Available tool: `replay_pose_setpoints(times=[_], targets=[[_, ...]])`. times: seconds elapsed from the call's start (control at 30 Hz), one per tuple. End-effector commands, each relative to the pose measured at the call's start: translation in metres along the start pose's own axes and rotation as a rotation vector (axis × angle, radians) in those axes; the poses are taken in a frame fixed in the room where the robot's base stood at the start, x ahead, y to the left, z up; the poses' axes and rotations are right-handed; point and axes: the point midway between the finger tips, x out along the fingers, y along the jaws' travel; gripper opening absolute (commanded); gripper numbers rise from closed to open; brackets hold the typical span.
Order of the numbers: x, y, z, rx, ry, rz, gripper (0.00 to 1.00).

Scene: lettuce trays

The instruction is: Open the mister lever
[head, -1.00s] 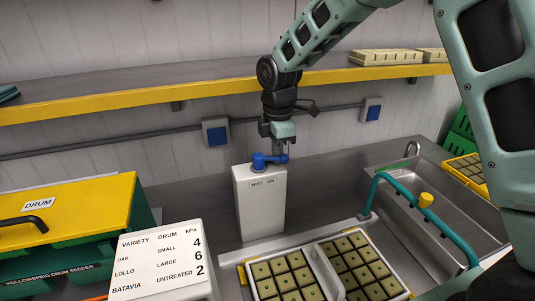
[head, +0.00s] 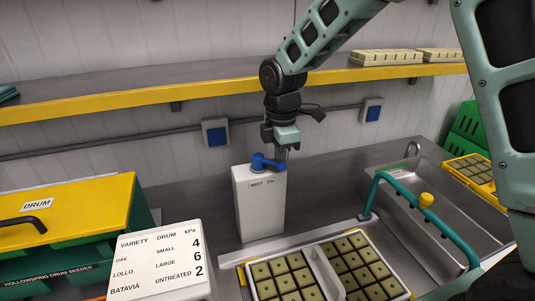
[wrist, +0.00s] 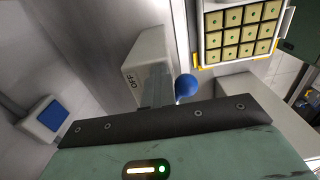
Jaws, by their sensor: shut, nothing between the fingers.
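The mister lever (head: 266,163) is a blue handle with a rounded end, on top of a white box (head: 258,212). The box's front label reads "MIST ON". My gripper (head: 282,153) is shut and empty, pointing down just behind the handle's right part. In the wrist view, the shut fingers (wrist: 157,90) are beside the lever's blue ball end (wrist: 186,87). I cannot tell whether they touch it. "OFF" shows on the box (wrist: 145,55) there; the lever's pivot is hidden.
A seedling tray (head: 321,256) stands in front of the box. A teal rail (head: 428,210) and a steel sink (head: 440,195) are at right. A printed sign (head: 160,262) and a yellow-lidded drum seeder (head: 75,215) are at left. A yellow-edged shelf (head: 220,94) runs behind.

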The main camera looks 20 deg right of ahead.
Motion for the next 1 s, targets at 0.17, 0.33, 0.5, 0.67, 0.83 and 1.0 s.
replay_pose_setpoints(times=[0.17, 0.33, 0.5, 0.67, 0.83, 1.0], targets=[[0.005, -0.006, -0.003, -0.004, 0.000, -0.019, 0.00], [0.005, -0.007, -0.004, -0.005, 0.001, -0.020, 0.00], [0.005, -0.014, -0.010, -0.007, 0.002, -0.019, 0.00], [0.005, -0.021, -0.015, -0.008, 0.002, -0.020, 0.00], [0.005, -0.025, -0.018, -0.006, 0.003, -0.019, 0.00], [0.006, -0.025, -0.018, -0.007, 0.003, -0.018, 0.00]])
